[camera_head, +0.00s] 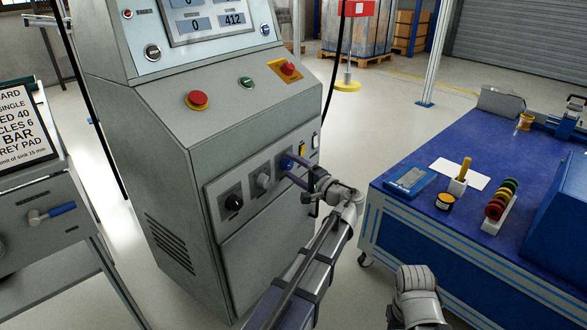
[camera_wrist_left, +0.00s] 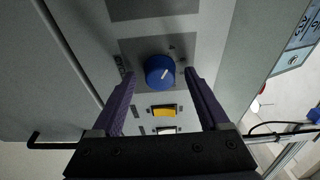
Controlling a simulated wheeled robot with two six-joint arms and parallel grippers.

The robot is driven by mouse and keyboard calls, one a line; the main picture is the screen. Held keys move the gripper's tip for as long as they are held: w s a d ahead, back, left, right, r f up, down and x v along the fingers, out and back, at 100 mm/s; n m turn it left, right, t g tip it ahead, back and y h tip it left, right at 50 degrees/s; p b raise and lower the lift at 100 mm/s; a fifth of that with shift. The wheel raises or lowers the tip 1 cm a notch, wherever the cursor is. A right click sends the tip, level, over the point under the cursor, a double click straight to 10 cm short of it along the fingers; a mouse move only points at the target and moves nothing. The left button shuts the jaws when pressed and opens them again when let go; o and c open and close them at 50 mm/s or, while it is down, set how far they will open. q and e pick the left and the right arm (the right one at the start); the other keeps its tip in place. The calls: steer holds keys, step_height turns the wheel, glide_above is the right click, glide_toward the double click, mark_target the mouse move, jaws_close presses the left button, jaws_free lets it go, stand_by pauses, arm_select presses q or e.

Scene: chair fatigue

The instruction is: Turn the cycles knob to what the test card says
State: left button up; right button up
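The cabinet's lower panel carries a black knob (camera_head: 234,202), a grey knob (camera_head: 263,181) and a blue knob (camera_head: 287,162); their labels are too small to read. My left gripper (camera_head: 285,167) is at the blue knob, its two purple fingers open. In the left wrist view the blue knob (camera_wrist_left: 160,71) sits between the fingertips with gaps on both sides, its white pointer line tilted to the upper right. My right gripper is not visible.
A yellow rocker switch (camera_wrist_left: 163,111) and a white one (camera_wrist_left: 167,130) lie near the blue knob. Red buttons (camera_head: 197,99) are on the sloped console above. A blue-topped bench (camera_head: 450,150) with small items stands to the right; floor shows between it and the cabinet.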

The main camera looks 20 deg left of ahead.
arm_select(q)
jaws_close()
stand_by(0.4)
steer(key=shift+m, duration=0.3)
steer(key=m+p, duration=0.2)
steer(key=m, duration=0.1)
steer(key=shift+r+h, duration=0.2)
steer(key=shift+h, duration=0.1)
steer(key=shift+m+g+p, duration=0.6)
steer(key=shift+m, duration=1.2)
steer(key=shift+h, duration=0.3)
steer(key=shift+o, duration=0.3)
jaws_free()
